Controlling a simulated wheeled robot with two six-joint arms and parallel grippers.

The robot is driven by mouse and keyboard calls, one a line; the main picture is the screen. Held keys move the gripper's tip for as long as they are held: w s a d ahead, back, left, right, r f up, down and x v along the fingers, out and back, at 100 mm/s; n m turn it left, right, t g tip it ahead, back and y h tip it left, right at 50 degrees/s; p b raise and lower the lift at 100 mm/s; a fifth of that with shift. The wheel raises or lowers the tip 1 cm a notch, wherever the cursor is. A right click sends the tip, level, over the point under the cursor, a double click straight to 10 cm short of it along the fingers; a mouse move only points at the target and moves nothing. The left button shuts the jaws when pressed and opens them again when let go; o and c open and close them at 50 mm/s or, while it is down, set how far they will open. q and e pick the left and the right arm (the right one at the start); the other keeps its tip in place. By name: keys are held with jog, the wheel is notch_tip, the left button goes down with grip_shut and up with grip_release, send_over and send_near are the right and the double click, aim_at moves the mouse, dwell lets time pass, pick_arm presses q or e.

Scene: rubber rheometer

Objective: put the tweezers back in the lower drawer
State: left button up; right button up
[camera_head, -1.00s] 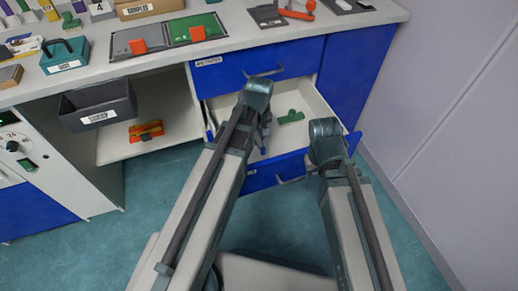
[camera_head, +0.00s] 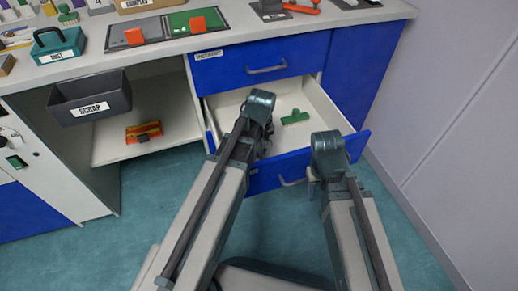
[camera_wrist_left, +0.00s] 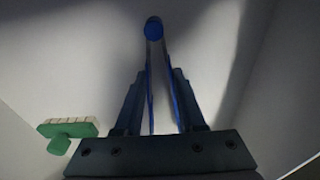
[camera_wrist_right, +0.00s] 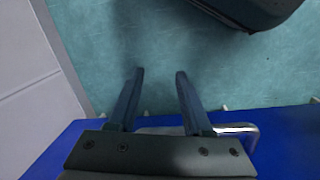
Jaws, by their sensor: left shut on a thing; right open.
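The lower drawer (camera_head: 232,104) is pulled open, with a white inside and a blue front. My left gripper (camera_head: 261,148) is inside or just above it, at its left part. In the left wrist view my left gripper (camera_wrist_left: 162,105) is shut on the tweezers (camera_wrist_left: 153,30), a thin item with a blue round end, over the white drawer floor. I cannot tell whether the tweezers touch the floor. My right gripper (camera_head: 313,184) is by the drawer front, near its handle (camera_head: 291,182). In the right wrist view my right gripper (camera_wrist_right: 158,75) is open and empty.
A green brush (camera_head: 295,116) lies in the drawer. The upper drawer (camera_head: 240,70) is closed above it. A dark grey bin (camera_head: 92,98) and an orange item (camera_head: 144,132) are at the left. A wall (camera_head: 450,110) is at the right.

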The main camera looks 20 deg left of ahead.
pick_arm(q)
jog(key=shift+f, duration=0.2)
jog(key=o, duration=0.6)
jog(key=shift+c, duration=0.2)
jog(key=shift+r, duration=0.2)
notch_tip(320, 180, up, 12)
jog(key=s+p, duration=0.1)
jog(key=p, duration=1.1)
jog(key=shift+d, duration=0.35)
